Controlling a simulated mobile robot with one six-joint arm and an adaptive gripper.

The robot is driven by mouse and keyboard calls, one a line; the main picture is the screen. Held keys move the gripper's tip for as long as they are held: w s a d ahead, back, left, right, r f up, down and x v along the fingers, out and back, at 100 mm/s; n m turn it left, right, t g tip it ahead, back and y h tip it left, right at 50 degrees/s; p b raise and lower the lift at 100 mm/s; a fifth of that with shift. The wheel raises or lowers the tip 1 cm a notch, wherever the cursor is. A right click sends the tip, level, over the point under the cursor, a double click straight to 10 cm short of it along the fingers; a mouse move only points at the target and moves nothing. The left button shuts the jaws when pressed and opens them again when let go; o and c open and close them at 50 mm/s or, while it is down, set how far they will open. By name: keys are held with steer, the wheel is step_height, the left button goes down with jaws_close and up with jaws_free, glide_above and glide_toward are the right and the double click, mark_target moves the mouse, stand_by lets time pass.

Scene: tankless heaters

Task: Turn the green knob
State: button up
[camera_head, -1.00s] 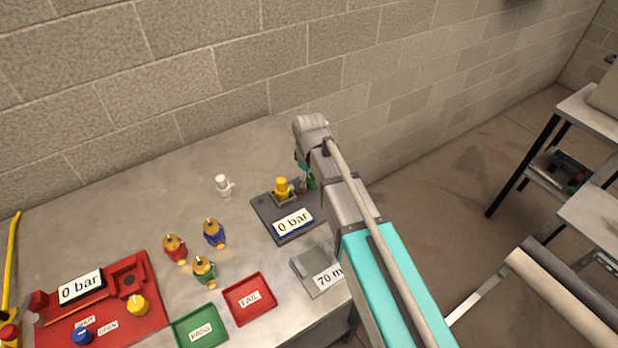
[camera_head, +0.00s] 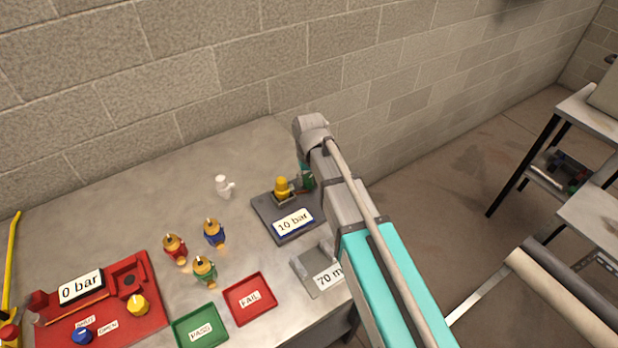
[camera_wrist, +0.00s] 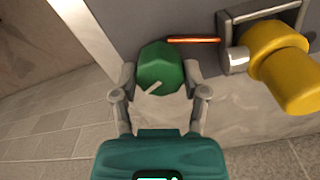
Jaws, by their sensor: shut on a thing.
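The green knob (camera_wrist: 160,65) is in the wrist view, at the end of the dark grey test stand, with a pale pointer mark on its face. My gripper (camera_wrist: 160,78) has one finger on each side of the knob and is shut on it. In the head view the green knob (camera_head: 308,181) shows beside the yellow part (camera_head: 282,188), partly hidden by my arm. The stand's display (camera_head: 293,223) reads 10 bar. In the wrist view the yellow part (camera_wrist: 285,65) sits in a grey holder, with an orange rod between it and the knob.
A white fitting (camera_head: 223,186) and several coloured valves (camera_head: 214,233) stand left of the stand. Green PASS (camera_head: 201,325) and red FAIL (camera_head: 250,297) trays lie in front. A red unit (camera_head: 100,310) reading 0 bar is at left. A block wall is behind.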

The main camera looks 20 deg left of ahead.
steer(key=shift+w, duration=0.1)
steer(key=o, duration=1.1)
steer(key=shift+o, duration=0.2)
